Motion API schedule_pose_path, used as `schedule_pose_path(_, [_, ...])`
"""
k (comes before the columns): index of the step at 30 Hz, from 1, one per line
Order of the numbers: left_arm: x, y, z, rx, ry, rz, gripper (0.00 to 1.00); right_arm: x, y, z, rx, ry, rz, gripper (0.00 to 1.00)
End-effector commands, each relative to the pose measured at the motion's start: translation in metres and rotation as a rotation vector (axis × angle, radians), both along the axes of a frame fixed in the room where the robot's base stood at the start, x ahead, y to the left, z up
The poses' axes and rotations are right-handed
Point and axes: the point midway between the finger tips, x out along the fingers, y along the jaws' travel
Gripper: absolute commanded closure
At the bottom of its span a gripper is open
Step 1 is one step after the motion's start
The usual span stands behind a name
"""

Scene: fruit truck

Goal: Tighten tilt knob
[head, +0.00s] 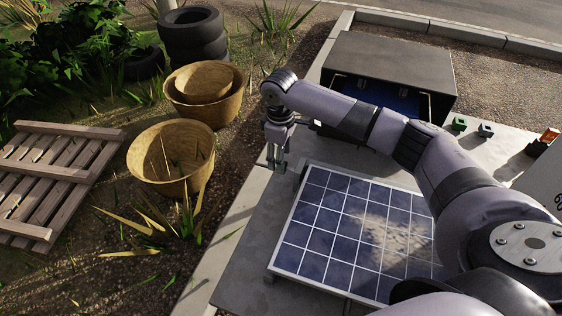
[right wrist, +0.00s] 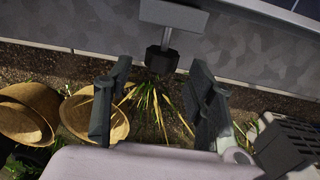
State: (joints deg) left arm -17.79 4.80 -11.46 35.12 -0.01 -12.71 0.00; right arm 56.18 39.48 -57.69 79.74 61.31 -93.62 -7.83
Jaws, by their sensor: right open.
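A dark faceted knob (right wrist: 161,61) hangs on a short stem from a grey plate (right wrist: 175,16) at the top of the right wrist view. I take it for the tilt knob. My right gripper (right wrist: 160,92) is open and empty, with its two dark fingers apart. The knob shows between the fingertips across the picture, a little beyond them; I see no contact. In the head view, my right gripper (head: 277,163) points down beside the upper left corner of the solar panel (head: 356,233). I cannot make out the knob there. My left gripper is not in view.
The panel lies over a grey slab (head: 238,272). A dark open box (head: 390,65) stands behind it. Woven baskets (head: 173,158), stacked tyres (head: 193,36) and a wooden pallet (head: 52,178) are on the ground to the left. Small blocks (head: 486,130) sit at right.

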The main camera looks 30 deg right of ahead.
Motion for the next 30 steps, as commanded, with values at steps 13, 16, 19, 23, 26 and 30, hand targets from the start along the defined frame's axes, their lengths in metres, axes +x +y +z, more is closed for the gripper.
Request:
schedule_pose_path(13, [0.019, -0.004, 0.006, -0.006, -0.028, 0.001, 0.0, 0.001, -0.001, -0.039, 0.0, -0.001, 0.001, 0.5])
schedule_pose_path(16, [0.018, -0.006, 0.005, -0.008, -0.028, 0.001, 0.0, 0.001, -0.001, -0.04, 0.0, -0.001, 0.001, 0.5])
schedule_pose_path(19, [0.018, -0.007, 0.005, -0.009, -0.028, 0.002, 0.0, 0.001, -0.001, -0.039, 0.0, -0.001, 0.001, 0.5])
schedule_pose_path(23, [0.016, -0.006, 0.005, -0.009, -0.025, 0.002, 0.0, 0.001, -0.001, -0.039, 0.001, -0.001, 0.001, 0.59])
schedule_pose_path(26, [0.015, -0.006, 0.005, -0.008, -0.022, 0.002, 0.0, 0.001, -0.001, -0.039, 0.001, -0.001, 0.0, 0.66])
schedule_pose_path(30, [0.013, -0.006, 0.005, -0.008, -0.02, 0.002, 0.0, 0.001, -0.001, -0.039, 0.001, -0.001, 0.0, 0.75])
